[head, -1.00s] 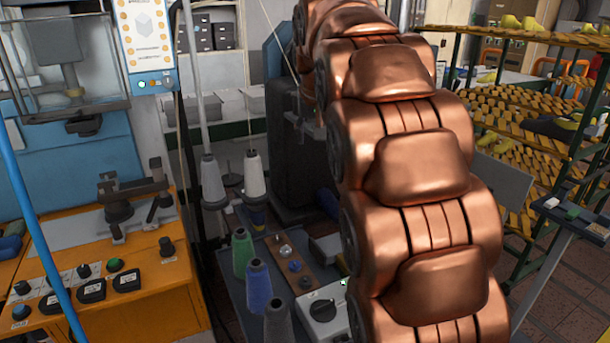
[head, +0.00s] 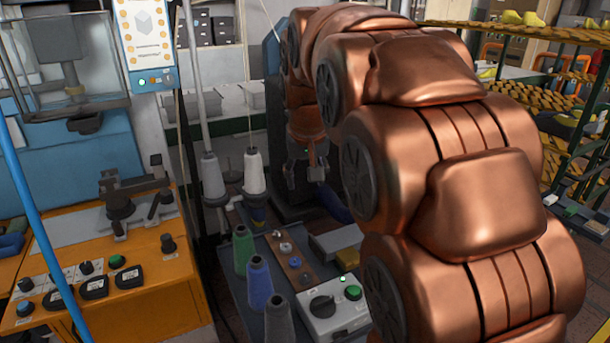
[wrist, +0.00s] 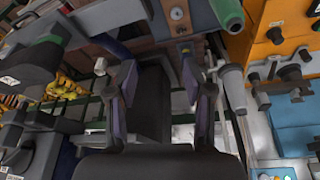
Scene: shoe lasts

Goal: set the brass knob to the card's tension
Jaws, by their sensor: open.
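A brown strip (head: 284,262) with several small round knobs lies on the dark bench among the thread cones. A pale metallic round knob (head: 286,248) sits on it; I cannot tell which knob is brass. In the wrist view a metallic round piece (wrist: 177,14) shows on a brown block at the top. My gripper (head: 305,180) hangs behind the strip, in front of the dark machine column, touching none of the knobs. In the wrist view its two fingers (wrist: 166,85) are wide apart with nothing between them.
Green (head: 243,250), blue (head: 259,283) and grey (head: 278,318) thread cones stand left of the strip. A grey control box (head: 330,312) with a dark dial is in front. An orange machine (head: 130,300) stands left.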

